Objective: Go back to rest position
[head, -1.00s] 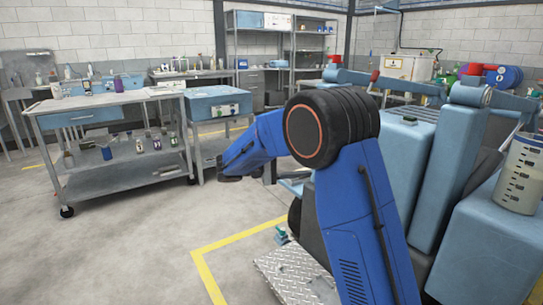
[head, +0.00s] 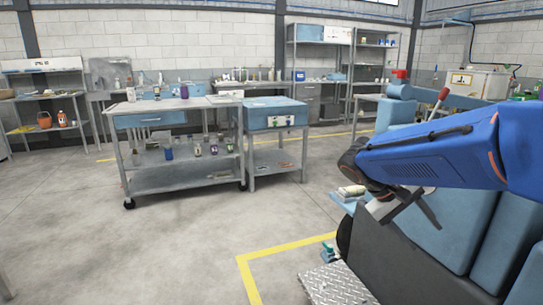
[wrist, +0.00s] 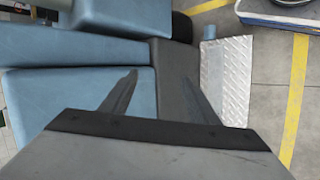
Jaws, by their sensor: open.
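My gripper (head: 408,218) is at the end of my blue arm, which reaches in from the right edge in the head view. It points downward beside the light-blue machine (head: 480,225). In the wrist view my gripper (wrist: 160,78) shows two dark fingers spread apart with nothing between them. Below them lie the machine's blue panel (wrist: 60,105) and a dark grey surface (wrist: 174,95). I cannot tell how close the fingertips are to these surfaces.
A metal cart (head: 190,185) with several bottles and a blue-topped cabinet (head: 275,117) stand ahead. A checkered metal plate (head: 332,285) lies by the machine, near a yellow floor line (head: 275,255). The floor at left is clear. Shelves (head: 318,60) line the back wall.

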